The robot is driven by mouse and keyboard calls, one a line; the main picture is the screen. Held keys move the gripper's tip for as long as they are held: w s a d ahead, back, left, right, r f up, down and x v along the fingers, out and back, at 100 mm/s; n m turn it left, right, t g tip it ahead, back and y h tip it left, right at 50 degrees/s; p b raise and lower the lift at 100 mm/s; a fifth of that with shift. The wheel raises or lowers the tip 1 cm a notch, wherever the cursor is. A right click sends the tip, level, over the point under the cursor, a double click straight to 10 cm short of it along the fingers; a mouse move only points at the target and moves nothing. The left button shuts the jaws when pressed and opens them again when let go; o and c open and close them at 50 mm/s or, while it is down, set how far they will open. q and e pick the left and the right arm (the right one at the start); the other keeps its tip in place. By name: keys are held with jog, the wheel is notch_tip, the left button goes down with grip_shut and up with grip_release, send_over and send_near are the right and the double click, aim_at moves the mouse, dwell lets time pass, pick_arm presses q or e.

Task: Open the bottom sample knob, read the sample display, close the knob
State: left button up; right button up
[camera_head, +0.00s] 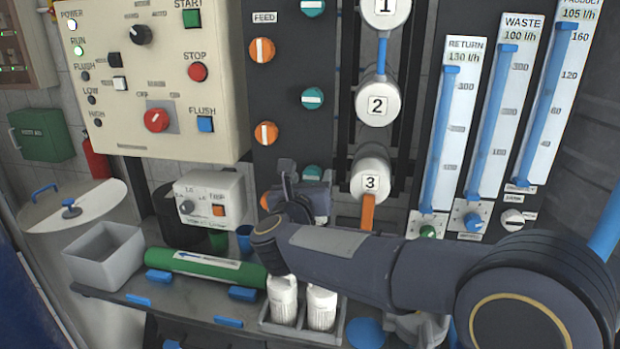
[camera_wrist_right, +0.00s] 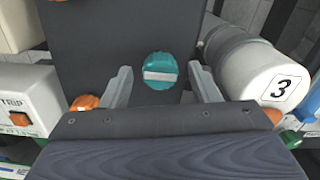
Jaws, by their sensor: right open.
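The bottom sample knob is a round teal knob (camera_wrist_right: 160,71) with a white bar lying level across it. It sits on the dark panel (camera_wrist_right: 95,28), and in the head view its upper part shows just above my gripper (camera_head: 312,173). My right gripper (camera_wrist_right: 161,87) is open, with one finger on each side of the teal knob in the wrist view. I cannot tell whether the fingers touch it. In the head view my right gripper (camera_head: 300,185) is in front of the panel's lower end, partly hiding the knob. My left gripper is not in view. I cannot make out a sample display.
A white cylinder marked 3 (camera_head: 370,180) stands close to the right of my gripper. Orange knobs (camera_head: 262,50) line the panel's left side. A small box with an orange switch (camera_head: 212,195) is at left. White bottles (camera_head: 283,298) and a green cylinder (camera_head: 215,267) are below.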

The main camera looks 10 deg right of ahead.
jog(key=shift+w+d, duration=0.15)
jog(key=shift+w, duration=0.1)
jog(key=shift+c, duration=0.3)
jog(key=c, duration=0.9)
jog(key=shift+c, duration=0.2)
